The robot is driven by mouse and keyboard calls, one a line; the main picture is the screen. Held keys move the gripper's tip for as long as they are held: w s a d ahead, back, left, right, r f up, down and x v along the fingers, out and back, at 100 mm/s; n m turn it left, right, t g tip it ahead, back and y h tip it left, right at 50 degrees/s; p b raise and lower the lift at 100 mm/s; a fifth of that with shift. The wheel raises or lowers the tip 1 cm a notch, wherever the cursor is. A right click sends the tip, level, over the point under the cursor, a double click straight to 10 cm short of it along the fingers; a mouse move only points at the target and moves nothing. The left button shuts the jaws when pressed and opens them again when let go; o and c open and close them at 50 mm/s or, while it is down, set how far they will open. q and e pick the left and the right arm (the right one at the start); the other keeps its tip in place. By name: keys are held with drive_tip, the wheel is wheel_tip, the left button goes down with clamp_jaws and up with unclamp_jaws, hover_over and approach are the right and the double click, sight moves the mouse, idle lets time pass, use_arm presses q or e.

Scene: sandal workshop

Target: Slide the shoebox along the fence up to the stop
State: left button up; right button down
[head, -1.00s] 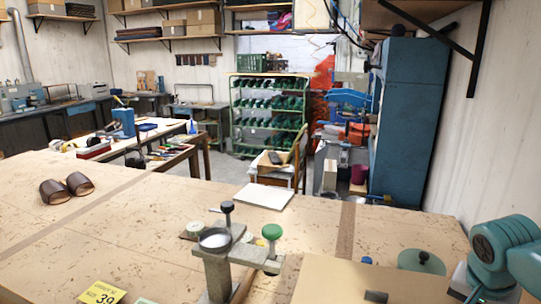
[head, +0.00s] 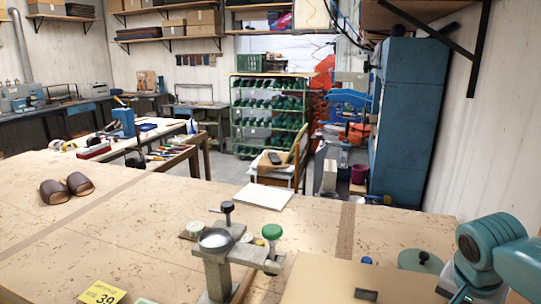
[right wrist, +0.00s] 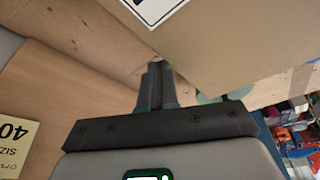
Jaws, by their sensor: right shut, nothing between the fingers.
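The shoebox (head: 325,283) is a large plain tan box at the bottom right of the head view, cut off by the lower edge. Its cardboard face fills the upper right of the right wrist view (right wrist: 235,45), with a white label on it. My right gripper (head: 461,296) is at the box's right end. In the right wrist view its dark fingers (right wrist: 155,72) are together and empty, tips close to the box's lower edge; I cannot tell if they touch. A grey metal fixture (head: 218,268) stands left of the box. I cannot clearly pick out the fence or stop. My left gripper is not in view.
A green knob (head: 272,232) and a black knob (head: 227,207) rise near the fixture. A green disc (head: 420,261) lies behind the box. A yellow size card (head: 102,293) is at front left.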

sight(407, 302)
drive_tip(key=shift+w+a, duration=0.25)
drive_tip(key=shift+a, duration=0.55)
drive_tip(key=shift+w+a, duration=0.3)
drive_tip(key=shift+a, duration=0.5)
drive_tip(key=shift+w+a, duration=0.25)
drive_tip(key=shift+a, duration=0.55)
drive_tip(key=shift+w+a+p, duration=0.15)
drive_tip(key=shift+w+a, duration=0.15)
drive_tip(key=shift+a, duration=0.65)
drive_tip(key=shift+w+a+p, duration=0.2)
drive_tip(key=shift+w+a, duration=0.05)
drive_tip(key=shift+a, duration=0.65)
drive_tip(key=shift+w+a+p, duration=0.15)
drive_tip(key=shift+w+a, duration=0.15)
drive_tip(key=shift+a, duration=0.65)
drive_tip(key=shift+d, duration=0.15)
idle(0.3)
drive_tip(key=shift+s+d, duration=0.15)
drive_tip(key=shift+d, duration=0.3)
wheel_tip(407, 302, up, 8)
drive_tip(key=p, duration=0.6)
drive_tip(key=shift+r, duration=0.1)
